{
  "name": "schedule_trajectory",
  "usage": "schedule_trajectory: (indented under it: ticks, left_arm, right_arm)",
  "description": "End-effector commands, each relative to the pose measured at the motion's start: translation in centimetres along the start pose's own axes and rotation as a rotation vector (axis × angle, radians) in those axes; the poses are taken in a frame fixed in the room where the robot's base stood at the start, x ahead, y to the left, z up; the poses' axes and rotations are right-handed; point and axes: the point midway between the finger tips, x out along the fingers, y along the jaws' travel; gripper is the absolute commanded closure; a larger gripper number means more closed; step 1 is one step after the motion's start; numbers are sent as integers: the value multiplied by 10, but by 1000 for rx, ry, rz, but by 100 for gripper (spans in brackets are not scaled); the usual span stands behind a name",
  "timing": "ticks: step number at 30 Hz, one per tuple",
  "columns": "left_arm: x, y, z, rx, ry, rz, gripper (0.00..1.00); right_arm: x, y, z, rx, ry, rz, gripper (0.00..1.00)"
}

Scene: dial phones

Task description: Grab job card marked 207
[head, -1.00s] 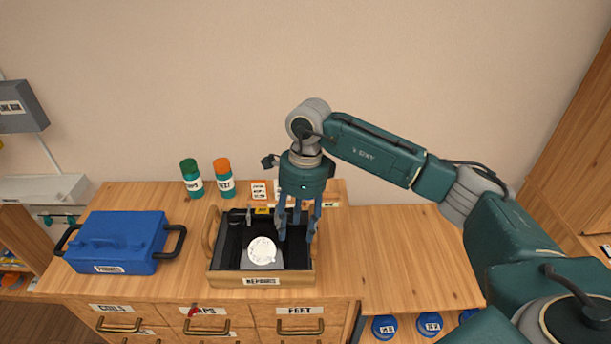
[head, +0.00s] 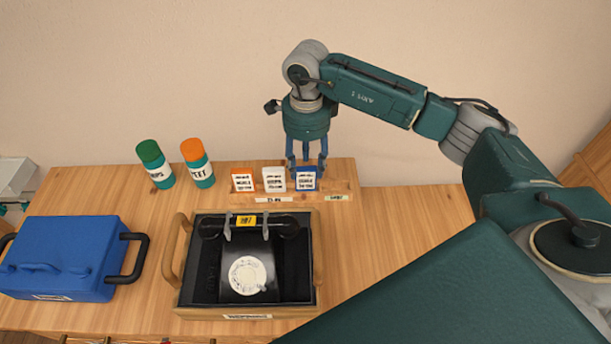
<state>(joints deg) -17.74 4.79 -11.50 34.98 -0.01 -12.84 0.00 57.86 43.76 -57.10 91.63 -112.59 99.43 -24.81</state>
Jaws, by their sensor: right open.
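Three small job cards stand in a row in a wooden rack (head: 345,196) at the back of the bench: an orange-edged card (head: 243,180), a white card (head: 274,180) and a blue-edged card (head: 306,181). Their print is too small to read. My right gripper (head: 306,164) points down with its fingers apart at the blue-edged card's top; I cannot tell whether they touch it. A black dial phone (head: 246,275) lies in a wooden tray (head: 190,312). It bears a yellow tag (head: 246,220) that seems to read 207. My left gripper is out of view.
A green-capped bottle (head: 155,164) and an orange-capped bottle (head: 197,163) stand left of the cards. My right arm covers the right front; bare bench lies right of the tray.

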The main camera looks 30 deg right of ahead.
Motion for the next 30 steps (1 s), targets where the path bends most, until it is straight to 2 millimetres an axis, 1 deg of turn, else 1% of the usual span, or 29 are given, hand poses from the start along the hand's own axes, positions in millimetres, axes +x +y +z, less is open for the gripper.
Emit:
schedule_trajectory:
  ticks: [1, 3, 7, 11, 14, 16, 18, 21, 27, 29, 30]
  left_arm:
    - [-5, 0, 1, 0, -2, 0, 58]
    - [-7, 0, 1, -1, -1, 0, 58]
    - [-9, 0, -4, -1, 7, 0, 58]
    - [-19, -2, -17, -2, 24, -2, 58]
    - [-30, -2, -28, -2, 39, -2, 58]
    - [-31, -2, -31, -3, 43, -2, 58]
    - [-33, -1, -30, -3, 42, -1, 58]
    - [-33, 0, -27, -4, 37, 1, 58]
    - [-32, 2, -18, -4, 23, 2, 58]
    - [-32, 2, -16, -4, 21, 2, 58]
    - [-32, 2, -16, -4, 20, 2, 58]
  right_arm:
    - [6, 0, 0, 0, 0, 3, 55]
    - [15, 0, 0, 0, 0, 2, 55]
    - [25, -1, 0, 0, 0, 0, 55]
    - [36, -3, 1, 1, 0, 4, 55]
    - [51, -6, 1, 2, 1, 4, 55]
    - [63, -7, 1, 0, 0, 2, 55]
    - [71, -7, 1, 0, 0, 2, 55]
    - [76, -8, 1, 0, -1, -2, 55]
    - [77, -8, 1, -1, -1, -2, 55]
    - [77, -8, 1, -1, -1, -2, 67]
    - [77, -8, 1, -1, -1, -2, 75]
